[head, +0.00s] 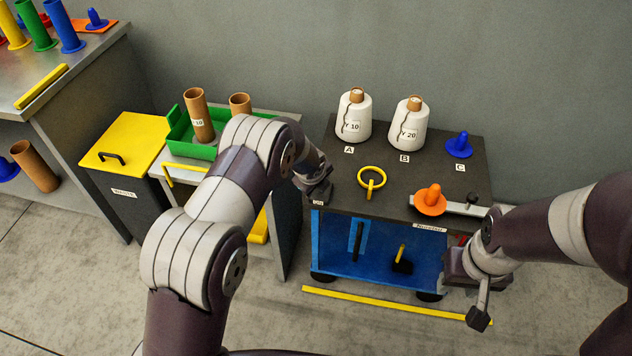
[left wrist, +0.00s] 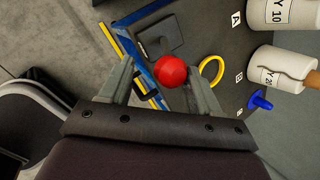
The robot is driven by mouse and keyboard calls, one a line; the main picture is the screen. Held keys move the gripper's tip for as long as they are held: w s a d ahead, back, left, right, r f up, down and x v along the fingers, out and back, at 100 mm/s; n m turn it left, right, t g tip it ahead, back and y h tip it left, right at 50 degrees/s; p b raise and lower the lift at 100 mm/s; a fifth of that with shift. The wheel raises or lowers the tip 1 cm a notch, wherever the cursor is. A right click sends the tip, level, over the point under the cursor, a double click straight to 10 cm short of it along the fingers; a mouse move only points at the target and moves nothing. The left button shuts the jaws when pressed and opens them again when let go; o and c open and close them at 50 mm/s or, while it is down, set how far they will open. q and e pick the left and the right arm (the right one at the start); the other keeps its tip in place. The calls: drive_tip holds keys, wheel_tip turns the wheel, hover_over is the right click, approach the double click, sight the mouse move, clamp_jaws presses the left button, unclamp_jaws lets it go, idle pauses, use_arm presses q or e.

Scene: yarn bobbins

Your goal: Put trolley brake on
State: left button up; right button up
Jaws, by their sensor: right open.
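The trolley (head: 330,150) has a dark top and a blue lower shelf. A red ball knob (left wrist: 170,71) shows in the left wrist view between the fingers of my left gripper (left wrist: 162,78), with gaps beside it; I cannot tell its depth relative to the fingertips. In the head view my left gripper (head: 317,196) is at the trolley's left front corner, and the knob is not visible there. My right gripper (head: 464,300) is open and empty in front of the trolley's right front corner. I cannot make out a brake label or the brake's position.
On the trolley top are two white yarn cones (head: 354,118) (head: 407,126), a blue peg (head: 459,145), a yellow ring (head: 371,178) and an orange cone (head: 430,200). A green tray (head: 180,145) and yellow-lidded bin (head: 125,140) stand left. A yellow floor line (head: 390,304) runs in front.

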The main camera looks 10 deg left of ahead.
use_arm(q)
drive_tip(key=p+v, duration=0.2)
drive_tip(key=v, duration=1)
drive_tip(key=shift+r, duration=0.3)
drive_tip(key=shift+s, duration=0.15)
